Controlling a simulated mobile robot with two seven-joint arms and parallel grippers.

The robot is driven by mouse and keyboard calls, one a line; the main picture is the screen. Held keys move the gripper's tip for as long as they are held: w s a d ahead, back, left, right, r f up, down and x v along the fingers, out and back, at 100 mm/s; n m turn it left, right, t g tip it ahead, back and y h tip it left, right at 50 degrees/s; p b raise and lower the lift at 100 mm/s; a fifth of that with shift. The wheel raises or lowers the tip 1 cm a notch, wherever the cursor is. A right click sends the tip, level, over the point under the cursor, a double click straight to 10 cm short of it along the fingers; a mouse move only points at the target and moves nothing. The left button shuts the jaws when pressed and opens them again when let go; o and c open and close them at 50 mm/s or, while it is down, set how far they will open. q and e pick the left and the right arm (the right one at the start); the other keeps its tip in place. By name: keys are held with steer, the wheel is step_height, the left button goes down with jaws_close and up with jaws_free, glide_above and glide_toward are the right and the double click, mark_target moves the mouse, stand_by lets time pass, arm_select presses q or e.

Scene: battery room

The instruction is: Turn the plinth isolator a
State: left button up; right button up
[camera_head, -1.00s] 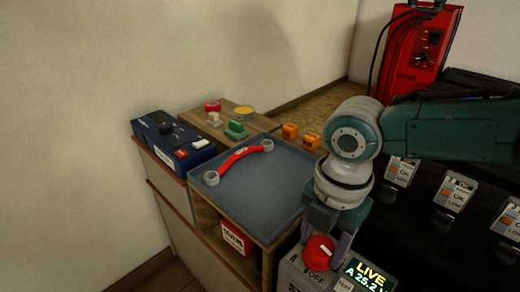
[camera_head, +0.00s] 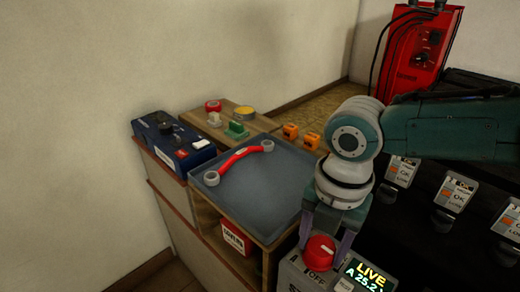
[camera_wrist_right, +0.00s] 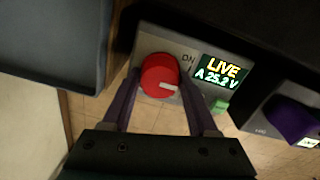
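The isolator is a red round knob (camera_head: 320,253) with a white mark, on a grey plinth panel (camera_head: 297,275) with an OFF label. In the right wrist view the knob (camera_wrist_right: 160,75) has its mark pointing right, and an ON label shows at its upper right. The display (camera_head: 368,277) beside it reads LIVE, A 25.2 V. My right gripper (camera_head: 324,250) comes down over the knob; its two purple fingers stand on either side, apart, with the right wrist view (camera_wrist_right: 160,80) showing little gap to the knob. Firm contact is not visible. My left gripper is out of view.
A grey tray (camera_head: 240,205) holding a red-handled strap (camera_head: 240,157) lies left of the plinth. A blue box (camera_head: 172,140) and small coloured blocks stand behind. A red charger (camera_head: 420,55) is at the back right. A purple knob (camera_wrist_right: 292,120) is right of the display.

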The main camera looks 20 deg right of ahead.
mark_target(323, 248)
steer(key=o, duration=0.4)
steer(key=shift+r, duration=0.1)
step_height(323, 248, up, 8)
steer(key=p, duration=0.3)
steer(key=shift+d+r+p, duration=0.1)
steer(key=shift+r+p, duration=0.15)
steer(key=shift+p, duration=0.05)
steer(key=shift+s+r, duration=0.1)
steer(key=shift+r, duration=0.55)
